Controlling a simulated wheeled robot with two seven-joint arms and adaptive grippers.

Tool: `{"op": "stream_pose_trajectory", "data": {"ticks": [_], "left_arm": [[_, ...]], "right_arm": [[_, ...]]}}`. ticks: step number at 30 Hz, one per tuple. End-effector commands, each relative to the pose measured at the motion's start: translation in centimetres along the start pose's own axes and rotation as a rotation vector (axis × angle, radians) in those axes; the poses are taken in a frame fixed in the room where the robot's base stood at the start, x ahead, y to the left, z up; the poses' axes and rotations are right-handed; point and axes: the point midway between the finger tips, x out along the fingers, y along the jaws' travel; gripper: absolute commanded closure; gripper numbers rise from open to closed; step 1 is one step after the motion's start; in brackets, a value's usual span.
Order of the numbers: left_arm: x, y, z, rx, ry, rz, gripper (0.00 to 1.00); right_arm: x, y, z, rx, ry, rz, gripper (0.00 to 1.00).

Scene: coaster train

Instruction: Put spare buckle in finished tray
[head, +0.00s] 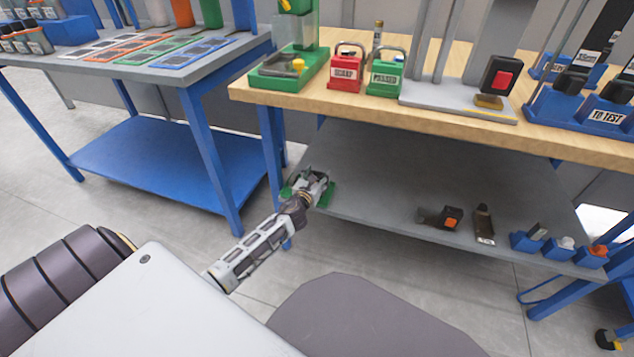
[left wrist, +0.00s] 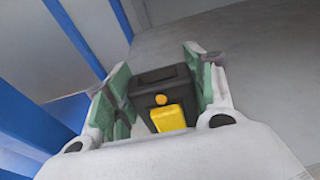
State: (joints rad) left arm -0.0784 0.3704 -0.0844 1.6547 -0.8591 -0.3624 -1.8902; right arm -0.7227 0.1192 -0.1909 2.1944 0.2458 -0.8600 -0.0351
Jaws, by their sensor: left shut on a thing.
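My left gripper (head: 316,186) is at the left end of the lower shelf, below the wooden bench top. It also shows in the left wrist view (left wrist: 160,85). Its green-padded fingers are shut on a dark buckle (left wrist: 160,76), which has a round orange spot and a yellow part at the near end. In the head view the fingers mostly hide the held buckle. A green tray (head: 267,77) is on the bench top at its left end, above and left of my gripper, with a dark piece in it. No label reading "finished" is legible. My right gripper is out of view.
The grey lower shelf (head: 370,165) holds a dark buckle with an orange button (head: 440,217), a dark strip (head: 484,224) and small blue bins (head: 527,240). Red SCRAP (head: 346,72) and green PASSED (head: 384,79) boxes stand on the wooden bench top (head: 460,116). A blue-legged table is at left.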

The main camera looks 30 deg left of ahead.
Motion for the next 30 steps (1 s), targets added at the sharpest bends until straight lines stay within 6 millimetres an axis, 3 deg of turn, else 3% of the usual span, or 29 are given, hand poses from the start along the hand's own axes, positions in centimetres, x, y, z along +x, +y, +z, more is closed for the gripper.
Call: {"op": "stream_pose_trajectory", "data": {"ticks": [6, 23, 24, 28, 30], "left_arm": [[0.3, 0.1, -1.3, 0.001, -0.002, 0.001, 0.92], [0.3, 0.0, -1.7, 0.001, -0.002, 0.0, 0.92], [0.3, 0.0, -1.9, 0.0, 0.001, 0.001, 0.42], [0.3, 0.0, -1.8, 0.0, 0.001, 0.001, 0.25], [0.3, 0.0, -1.8, 0.0, 0.001, 0.001, 0.24]], "right_arm": [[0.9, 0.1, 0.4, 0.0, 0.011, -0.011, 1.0], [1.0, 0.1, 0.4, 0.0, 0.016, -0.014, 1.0], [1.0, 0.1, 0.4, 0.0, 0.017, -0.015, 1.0], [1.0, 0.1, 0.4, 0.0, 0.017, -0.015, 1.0], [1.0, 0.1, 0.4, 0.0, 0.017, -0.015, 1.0]]}}
